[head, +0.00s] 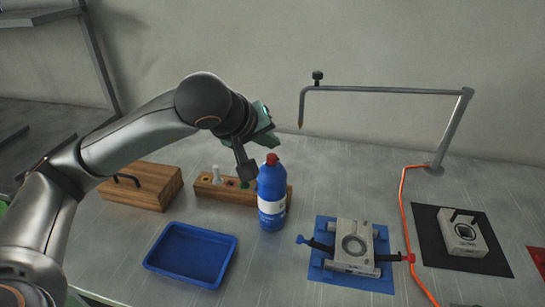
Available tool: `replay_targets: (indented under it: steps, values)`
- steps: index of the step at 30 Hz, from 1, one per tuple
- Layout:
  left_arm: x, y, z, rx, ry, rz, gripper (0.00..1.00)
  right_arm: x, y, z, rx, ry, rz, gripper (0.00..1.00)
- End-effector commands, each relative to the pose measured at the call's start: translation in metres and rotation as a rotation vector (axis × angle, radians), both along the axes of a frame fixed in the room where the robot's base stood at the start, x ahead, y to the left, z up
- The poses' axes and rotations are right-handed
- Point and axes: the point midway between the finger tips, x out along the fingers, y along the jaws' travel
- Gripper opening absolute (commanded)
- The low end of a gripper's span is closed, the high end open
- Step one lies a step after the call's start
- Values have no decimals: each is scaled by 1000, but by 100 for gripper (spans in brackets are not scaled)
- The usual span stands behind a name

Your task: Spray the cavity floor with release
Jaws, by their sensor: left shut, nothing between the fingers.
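A grey mould block (354,246) with a round cavity in its top lies on a blue mat (325,276). A blue-handled and a red-handled bar stick out at its sides. A blue bottle (271,200) with a red cap and a white label stands upright left of the mould; I cannot tell if it holds the release. My left gripper (247,176) is shut and empty, pointing down just behind and left of the bottle's cap. I cannot tell whether it touches the bottle. My right gripper is out of view.
A wooden rack (209,190) with small items stands behind the bottle. A wooden box (150,188) and an empty blue tray (192,254) are left. A bent metal arm (388,91) overhangs the back right, with an orange cable (404,220). Another block (462,232) lies on a black mat.

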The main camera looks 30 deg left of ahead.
Motion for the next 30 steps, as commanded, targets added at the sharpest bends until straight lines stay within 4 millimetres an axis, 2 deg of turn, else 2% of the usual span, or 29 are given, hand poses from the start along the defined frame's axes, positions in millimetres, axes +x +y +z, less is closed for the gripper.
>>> replay_targets:
  steps: [5, 19, 30]
  values:
    - [0, 0, 10, 0, -1, 0, 0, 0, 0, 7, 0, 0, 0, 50]
    - [0, 0, 57, 0, -2, 1, 0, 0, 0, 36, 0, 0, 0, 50]
    - [0, 0, 60, 0, 0, 0, 0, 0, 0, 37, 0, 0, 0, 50]
